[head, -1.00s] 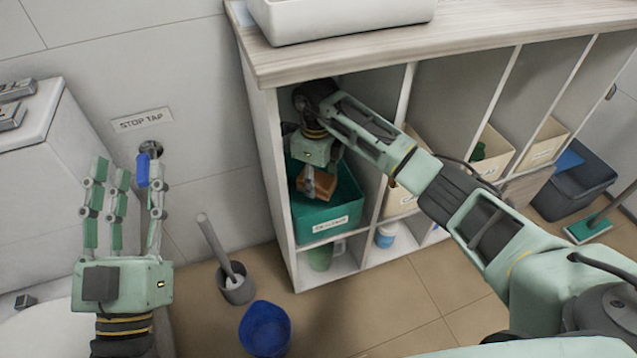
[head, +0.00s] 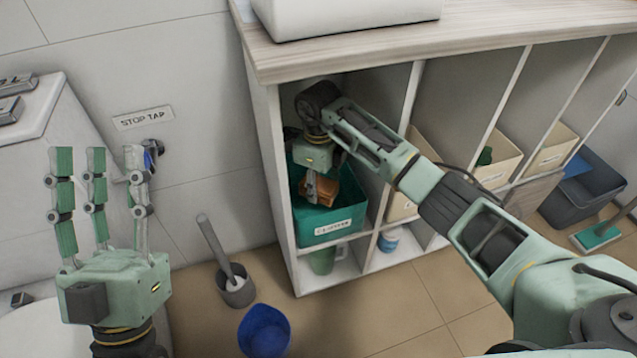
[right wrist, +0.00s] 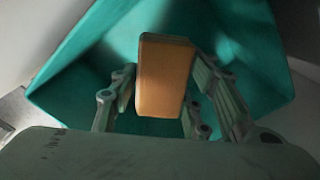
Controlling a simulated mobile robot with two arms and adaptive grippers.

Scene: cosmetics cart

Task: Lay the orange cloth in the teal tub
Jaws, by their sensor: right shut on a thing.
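The teal tub (head: 318,232) stands in the left compartment of the shelf unit, with a white label on its front. My right gripper (head: 319,180) reaches into that compartment and is shut on the orange cloth (head: 322,190), a folded block. In the right wrist view the cloth (right wrist: 163,78) sits between the fingers, with the teal tub's walls (right wrist: 75,75) around and beyond it. Whether the cloth touches the tub's floor cannot be told. My left gripper (head: 98,190) is open and empty, fingers up, in front of the wall at left.
Cream tubs (head: 497,168) fill compartments to the right. A green cup (head: 322,262) and a white-and-blue pot (head: 389,240) stand below. A toilet brush in its holder (head: 237,290) and a blue bucket (head: 264,330) stand on the floor. The countertop (head: 400,52) overhangs the compartments.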

